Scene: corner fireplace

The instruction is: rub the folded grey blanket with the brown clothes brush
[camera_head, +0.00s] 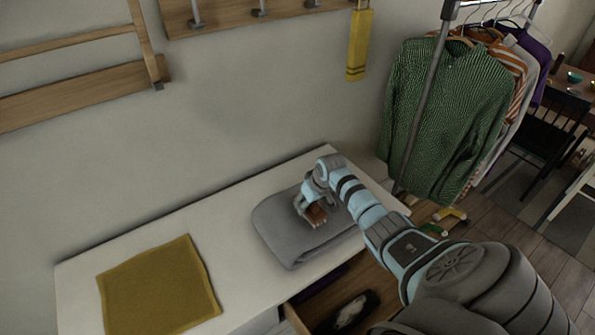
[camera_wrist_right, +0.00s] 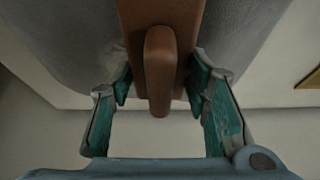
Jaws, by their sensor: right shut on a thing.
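The folded grey blanket (camera_head: 283,238) lies on the white bench top, below the wall. My right gripper (camera_head: 313,207) is over the blanket, shut on the brown clothes brush (camera_head: 317,216). In the right wrist view the brush (camera_wrist_right: 161,75) sits between the two teal-padded fingers of my right gripper (camera_wrist_right: 160,85), with its handle pointing back toward the wrist. The grey blanket (camera_wrist_right: 237,35) shows behind the brush there. The brush looks at or close to the blanket's surface; I cannot tell if it touches. My left gripper is not in view.
A mustard-yellow cloth (camera_head: 160,290) lies flat on the white bench top (camera_head: 215,225) to the left. An open drawer or compartment below holds a dark item (camera_head: 350,310). A clothes rack with a green shirt (camera_head: 440,110) stands at the right. Wall hooks are above.

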